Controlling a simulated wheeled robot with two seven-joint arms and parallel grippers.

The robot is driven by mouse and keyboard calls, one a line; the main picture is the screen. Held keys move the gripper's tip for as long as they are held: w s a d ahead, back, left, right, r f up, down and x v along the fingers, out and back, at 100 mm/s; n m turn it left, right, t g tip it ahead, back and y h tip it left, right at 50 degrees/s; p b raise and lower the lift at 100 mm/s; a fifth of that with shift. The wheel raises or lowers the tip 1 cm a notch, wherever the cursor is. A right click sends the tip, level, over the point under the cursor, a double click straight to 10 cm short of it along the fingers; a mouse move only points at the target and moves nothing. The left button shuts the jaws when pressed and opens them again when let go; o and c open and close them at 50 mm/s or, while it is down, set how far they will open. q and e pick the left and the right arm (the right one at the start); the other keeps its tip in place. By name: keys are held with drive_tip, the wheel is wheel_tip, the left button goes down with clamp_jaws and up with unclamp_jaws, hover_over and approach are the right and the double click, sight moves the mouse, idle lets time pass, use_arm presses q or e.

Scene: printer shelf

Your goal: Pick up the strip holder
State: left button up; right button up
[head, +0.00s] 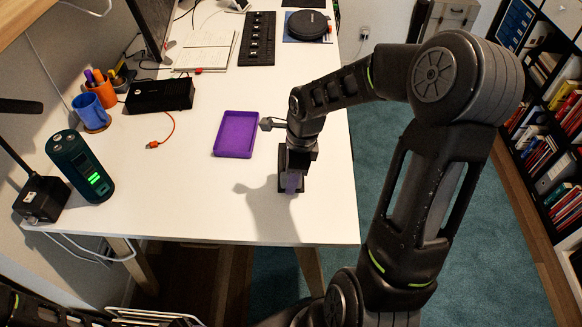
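A small purple piece (291,183), which may be the strip holder, shows between the fingers of my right gripper (291,178) near the right edge of the white table. The gripper points down, with its fingers low at the tabletop on either side of the piece. The fingers and the shadow hide most of it, and I cannot tell whether they touch it. A shallow purple tray (236,113) lies flat and empty on the table, to the left of the gripper. My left gripper is out of view.
The white table (190,215) is clear at its front middle. A dark green cylinder (80,166) stands at the left, with a blue mug (90,111) and a black box (160,95) behind it. An orange cable (165,130) lies left of the tray.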

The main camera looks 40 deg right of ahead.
idle(0.3)
clamp_jaws()
idle(0.3)
